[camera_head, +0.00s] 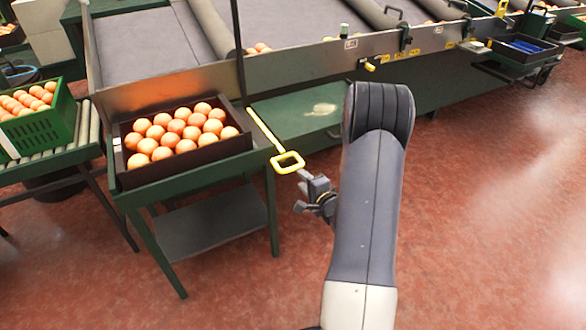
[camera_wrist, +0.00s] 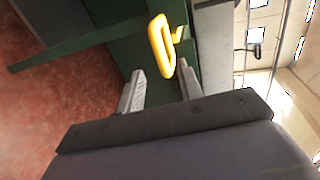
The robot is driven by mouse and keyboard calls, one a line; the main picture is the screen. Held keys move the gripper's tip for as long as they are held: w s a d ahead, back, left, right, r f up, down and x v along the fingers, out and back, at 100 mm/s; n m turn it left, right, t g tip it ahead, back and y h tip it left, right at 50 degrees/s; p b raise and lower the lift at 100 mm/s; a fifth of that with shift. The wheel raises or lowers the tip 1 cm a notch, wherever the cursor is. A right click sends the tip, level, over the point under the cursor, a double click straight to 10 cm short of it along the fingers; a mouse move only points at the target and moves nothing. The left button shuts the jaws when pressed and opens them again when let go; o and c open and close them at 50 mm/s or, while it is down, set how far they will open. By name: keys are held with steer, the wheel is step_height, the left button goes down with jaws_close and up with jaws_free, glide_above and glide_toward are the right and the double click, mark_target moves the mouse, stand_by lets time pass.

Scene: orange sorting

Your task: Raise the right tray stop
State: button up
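The tray stop shows as a yellow bar with a looped handle (camera_head: 287,162) at the right of the orange tray (camera_head: 122,160). The bar runs up and left from the loop along the tray's side. My gripper (camera_head: 301,191) is just below and right of the loop. In the wrist view, the yellow loop (camera_wrist: 156,42) stands ahead of my open gripper (camera_wrist: 160,73), its near end about between the two fingertips in the picture. I see no clear contact. The fingers hold nothing.
The dark tray full of oranges rests on a green stand (camera_head: 195,178). A green shelf (camera_head: 300,112) lies behind the loop, with the sorting machine beyond. A green crate of oranges (camera_head: 40,122) sits on rollers at left. The red floor at right is clear.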

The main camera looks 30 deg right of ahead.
mark_target(292, 170)
steer(key=b+x, duration=0.1)
steer(key=x, duration=0.7)
steer(key=shift+w, duration=0.2)
steer(key=shift+c, duration=0.5)
jaws_close()
